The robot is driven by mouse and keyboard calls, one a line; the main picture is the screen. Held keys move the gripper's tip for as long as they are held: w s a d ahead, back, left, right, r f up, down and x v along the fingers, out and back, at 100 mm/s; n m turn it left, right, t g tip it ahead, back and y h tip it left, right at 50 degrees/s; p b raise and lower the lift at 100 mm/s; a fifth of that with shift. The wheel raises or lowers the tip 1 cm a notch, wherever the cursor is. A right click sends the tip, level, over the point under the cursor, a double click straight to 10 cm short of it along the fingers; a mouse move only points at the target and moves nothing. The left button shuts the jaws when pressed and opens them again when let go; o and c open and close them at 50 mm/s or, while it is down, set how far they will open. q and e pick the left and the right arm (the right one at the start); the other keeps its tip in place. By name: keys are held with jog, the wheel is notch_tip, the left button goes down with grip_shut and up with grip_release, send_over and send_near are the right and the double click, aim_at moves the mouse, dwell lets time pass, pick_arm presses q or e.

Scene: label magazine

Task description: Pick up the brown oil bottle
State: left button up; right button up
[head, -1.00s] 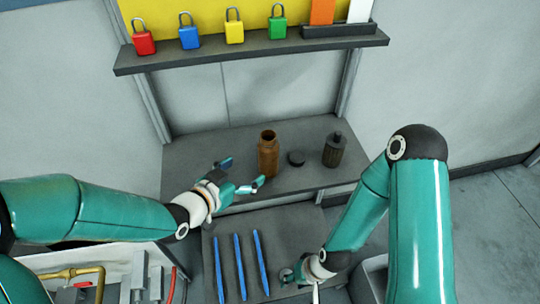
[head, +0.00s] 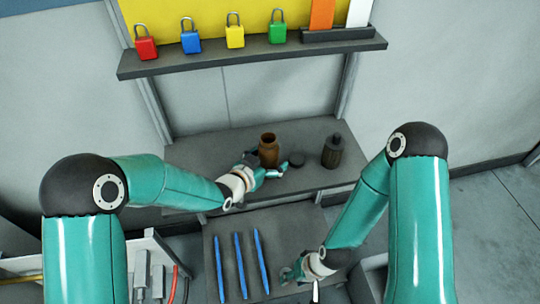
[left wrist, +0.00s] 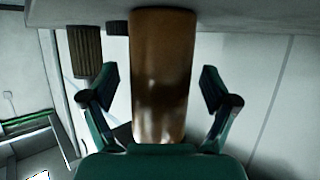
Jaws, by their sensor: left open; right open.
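The brown oil bottle (head: 268,150) stands upright and uncapped on the grey shelf (head: 210,156) in the head view. In the left wrist view the brown bottle (left wrist: 161,75) fills the middle, between the two fingers. My left gripper (head: 266,173) is open at the bottle, with a finger to each side of it; gaps show between fingers and bottle in the left wrist view (left wrist: 161,90). My right gripper (head: 290,274) is open and empty, low over the lower surface near the blue sticks.
A dark round cap (head: 296,160) lies just right of the bottle. A dark ribbed bottle (head: 332,152) stands farther right. Several blue sticks (head: 240,265) lie on the lower surface. A ledge (head: 250,54) with padlocks overhangs behind.

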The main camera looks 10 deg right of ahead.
pick_arm(q)
jog(key=c, duration=1.6)
jog(key=shift+r, duration=0.15)
grip_shut()
jog(key=shift+r, duration=0.1)
